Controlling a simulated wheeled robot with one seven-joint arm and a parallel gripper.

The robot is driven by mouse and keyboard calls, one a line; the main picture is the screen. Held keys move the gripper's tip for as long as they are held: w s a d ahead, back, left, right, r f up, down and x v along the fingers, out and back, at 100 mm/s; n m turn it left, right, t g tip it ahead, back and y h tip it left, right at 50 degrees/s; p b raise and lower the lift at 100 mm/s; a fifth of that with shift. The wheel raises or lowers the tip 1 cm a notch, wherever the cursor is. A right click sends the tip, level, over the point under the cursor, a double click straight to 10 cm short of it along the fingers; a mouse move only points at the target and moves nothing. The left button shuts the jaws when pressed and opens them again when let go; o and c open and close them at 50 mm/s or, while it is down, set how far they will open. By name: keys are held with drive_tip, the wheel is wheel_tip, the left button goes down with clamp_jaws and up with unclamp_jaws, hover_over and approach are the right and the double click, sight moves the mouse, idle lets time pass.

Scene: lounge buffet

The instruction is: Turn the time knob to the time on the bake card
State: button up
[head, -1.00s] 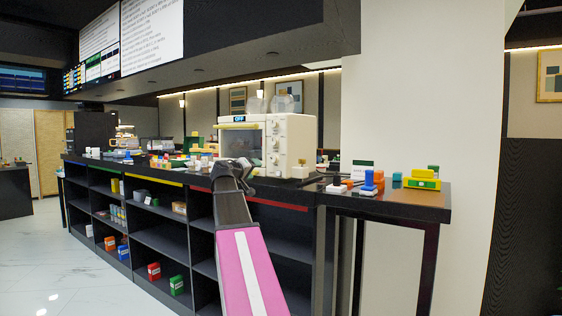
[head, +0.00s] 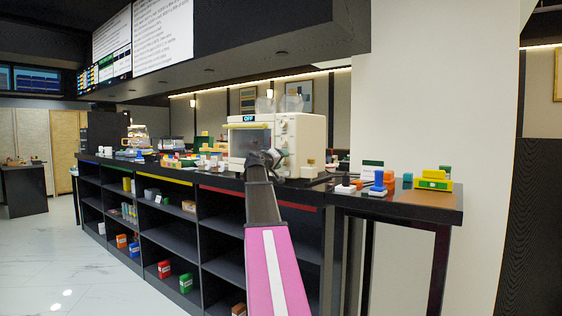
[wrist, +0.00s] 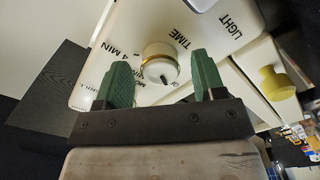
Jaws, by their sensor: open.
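The cream oven (head: 308,135) stands on the black counter, with a small OFF display on its top front. In the wrist view, its time knob (wrist: 160,66) is round and cream with a gold ring, beside printed words TIME and 4 MIN. A dark pointer mark shows on the knob's lower edge. My gripper (wrist: 161,60) is open, with its green fingers on either side of the knob; I cannot tell if they touch it. In the head view, my gripper (head: 270,157) is at the oven's front, hiding some controls. I cannot make out the bake card.
A yellow knob-like piece (wrist: 278,83) sticks out near my right finger. Colored blocks (head: 378,182) and a yellow-green block stack (head: 434,181) stand on the counter's right end. Open shelves (head: 170,237) lie below. A menu board (head: 163,37) hangs above.

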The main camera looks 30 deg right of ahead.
drive_tip(key=shift+d, duration=0.2)
drive_tip(key=c, duration=0.9)
drive_tip(key=shift+m, duration=0.3)
drive_tip(key=m, duration=1.1)
drive_tip(key=shift+m, duration=0.4)
